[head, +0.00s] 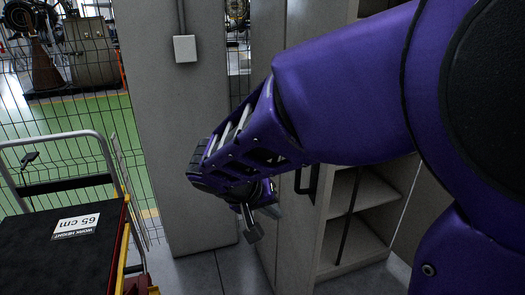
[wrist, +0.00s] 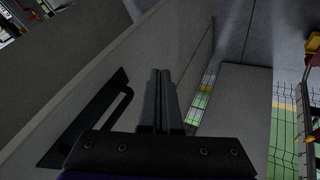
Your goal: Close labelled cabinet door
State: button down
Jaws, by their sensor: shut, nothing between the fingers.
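A grey cabinet door (head: 295,240) stands open in the head view, partly hidden behind my purple arm. Its black bar handle (head: 314,183) shows just below my forearm. The cabinet (head: 355,245) shows bare shelves to the right of the door. My gripper (head: 250,230) is shut and empty, pointing down to the left of the door. In the wrist view its fingers (wrist: 160,100) are together in front of the grey panel, with the black handle (wrist: 105,115) to their left. I cannot tell whether they touch the door. No label on the door is readable.
A grey pillar (head: 180,130) with a small white box stands behind my gripper. A cart (head: 60,255) with a black top and a "work height 65 cm" sign is at the lower left. Wire fencing (head: 75,130) runs behind it. Some bare floor shows below the gripper.

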jog(key=b, duration=0.3)
send_near(310, 226)
notch_tip(310, 226, down, 4)
jog(key=w+a, duration=0.1)
jog(key=a, duration=0.1)
jog(key=shift+w+d+p, duration=0.3)
jog(key=shift+d+p, duration=0.1)
jog(key=shift+d, duration=0.6)
jog(key=shift+w+d+p, duration=0.25)
jog(key=shift+d+p, duration=0.15)
jog(key=shift+d, duration=0.6)
jog(key=shift+d, duration=0.1)
